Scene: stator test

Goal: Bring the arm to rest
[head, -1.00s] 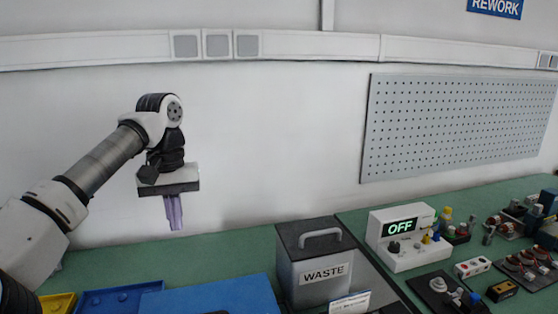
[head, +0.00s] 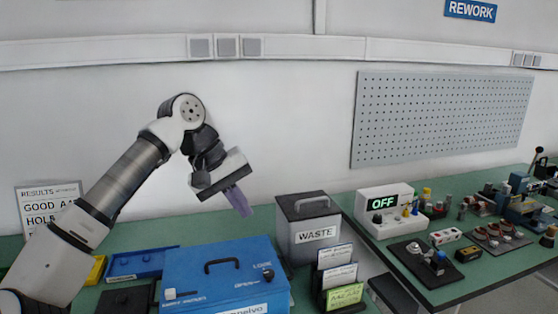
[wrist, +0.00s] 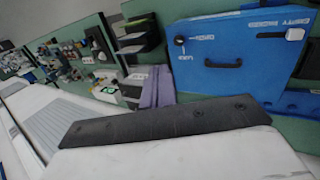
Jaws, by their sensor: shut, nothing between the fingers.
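My gripper (head: 238,201) hangs in the air at the end of my raised, bent arm. It is tilted, with its purple fingers pointing down and to the right, above the bench and the blue box (head: 190,272). The fingers are together with nothing between them. In the wrist view the purple fingers (wrist: 157,88) show beyond the dark edge of the gripper body, and the blue box (wrist: 225,75) lies below to the right. My gripper touches nothing that I can see.
A grey waste bin (head: 302,262) stands right of the blue box, with a card holder (head: 340,278) in front. Further right are a tester reading OFF (head: 385,222) and several small parts. A results sign (head: 38,205) stands behind my arm. A pegboard (head: 440,115) hangs on the wall.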

